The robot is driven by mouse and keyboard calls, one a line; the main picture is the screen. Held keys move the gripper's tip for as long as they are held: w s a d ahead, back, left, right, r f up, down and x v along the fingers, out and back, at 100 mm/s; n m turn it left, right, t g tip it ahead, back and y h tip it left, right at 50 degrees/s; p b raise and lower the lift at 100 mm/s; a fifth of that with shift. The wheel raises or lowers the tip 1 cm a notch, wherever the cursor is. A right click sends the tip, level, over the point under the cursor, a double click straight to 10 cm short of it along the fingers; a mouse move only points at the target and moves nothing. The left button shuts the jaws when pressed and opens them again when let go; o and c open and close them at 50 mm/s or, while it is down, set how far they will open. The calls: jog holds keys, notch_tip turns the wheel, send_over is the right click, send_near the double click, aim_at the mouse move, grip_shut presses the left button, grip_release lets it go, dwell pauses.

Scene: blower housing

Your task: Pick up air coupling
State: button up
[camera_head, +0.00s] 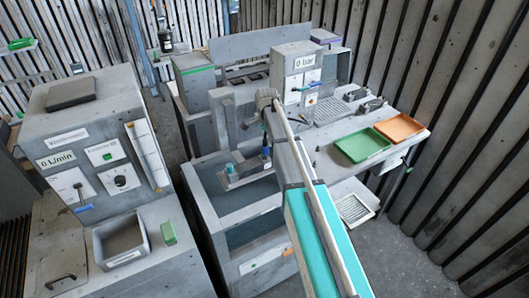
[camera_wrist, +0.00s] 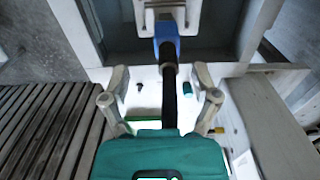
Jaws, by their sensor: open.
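A blue coupling piece (camera_wrist: 168,48) with a black hose-like length (camera_wrist: 170,95) hanging from it shows in the wrist view, and I take it for the air coupling. My gripper (camera_wrist: 161,76) is open. Its two fingers stand left and right of the black length with gaps on both sides. I cannot tell how far in depth the fingers are from it. In the head view, a small blue piece (camera_head: 266,152) shows just left of my arm, above the grey tank. My gripper is not clear there behind the arm.
A grey open tank (camera_head: 208,190) stands below my arm. A box marked 0 bar (camera_head: 297,70) stands on the bench behind it. Green (camera_head: 362,145) and orange (camera_head: 399,128) trays lie at right. A 0 L/min console (camera_head: 92,150) stands at left.

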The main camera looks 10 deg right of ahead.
aim_at(265, 145)
jog(key=shift+f, duration=0.15)
jog(key=f+b, duration=0.3)
jog(key=shift+w+a, duration=0.2)
jog(key=shift+w, duration=0.1)
jog(key=shift+f+b, duration=1)
jog(key=shift+b, duration=0.05)
grip_shut()
